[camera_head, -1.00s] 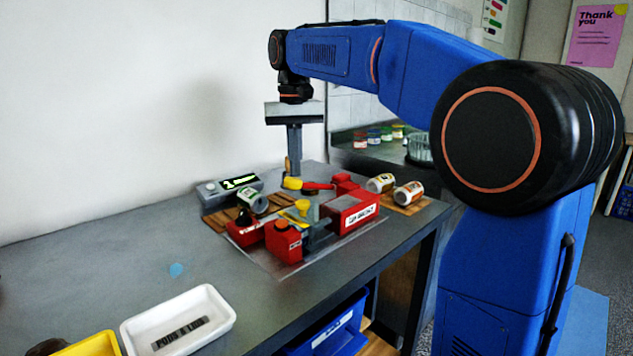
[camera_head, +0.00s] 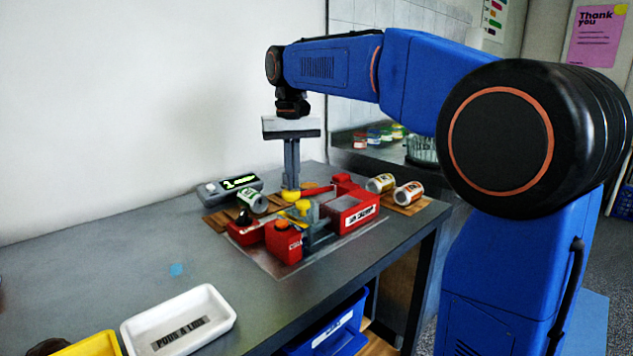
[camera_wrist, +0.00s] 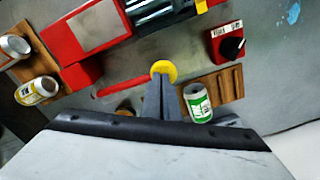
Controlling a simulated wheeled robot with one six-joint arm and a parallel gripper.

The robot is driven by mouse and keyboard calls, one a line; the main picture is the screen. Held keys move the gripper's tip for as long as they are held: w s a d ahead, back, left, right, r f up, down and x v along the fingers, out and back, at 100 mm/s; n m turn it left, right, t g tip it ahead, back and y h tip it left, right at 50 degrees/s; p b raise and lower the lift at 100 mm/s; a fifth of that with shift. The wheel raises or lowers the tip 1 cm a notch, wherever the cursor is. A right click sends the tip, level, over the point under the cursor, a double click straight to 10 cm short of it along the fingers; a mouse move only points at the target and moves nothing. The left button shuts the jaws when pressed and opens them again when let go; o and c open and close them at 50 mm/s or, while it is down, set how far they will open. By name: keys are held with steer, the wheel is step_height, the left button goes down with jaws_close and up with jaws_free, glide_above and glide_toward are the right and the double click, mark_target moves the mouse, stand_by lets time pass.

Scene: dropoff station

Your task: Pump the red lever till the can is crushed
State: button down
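The red lever (camera_head: 318,189) slants down from the red can crusher (camera_head: 347,213) to a round yellow knob (camera_head: 291,196). My gripper (camera_head: 291,186) points straight down with its fingertips at the knob. In the wrist view the gripper (camera_wrist: 160,82) has its fingers close together, ending at the near edge of the yellow knob (camera_wrist: 163,70), whose round top stays visible. The fingers look shut and I see no grip around the knob. The red lever bar (camera_wrist: 120,88) runs left from it. I cannot make out a can inside the crusher.
A green-and-white can (camera_head: 252,201) lies on a wooden tray at left, near a grey display box (camera_head: 229,189). Two cans (camera_head: 381,183) (camera_head: 409,193) lie on another board at right. A red box with a black dial (camera_wrist: 231,45) sits nearby. A white tray (camera_head: 180,322) is at front left.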

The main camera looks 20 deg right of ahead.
steer(key=shift+a+f, duration=0.1)
steer(key=shift+f, duration=1.1)
steer(key=shift+f, duration=0.2)
steer(key=shift+w+d+r, duration=0.1)
steer(key=shift+d+r, duration=0.1)
steer(key=shift+r, duration=0.75)
steer(key=shift+w+d+r, duration=0.1)
steer(key=shift+d+r, duration=0.05)
steer(key=shift+r, duration=0.8)
steer(key=shift+w+d+r, duration=0.1)
steer(key=shift+d+r, duration=0.1)
steer(key=shift+r, duration=0.75)
steer(key=shift+s, duration=0.1)
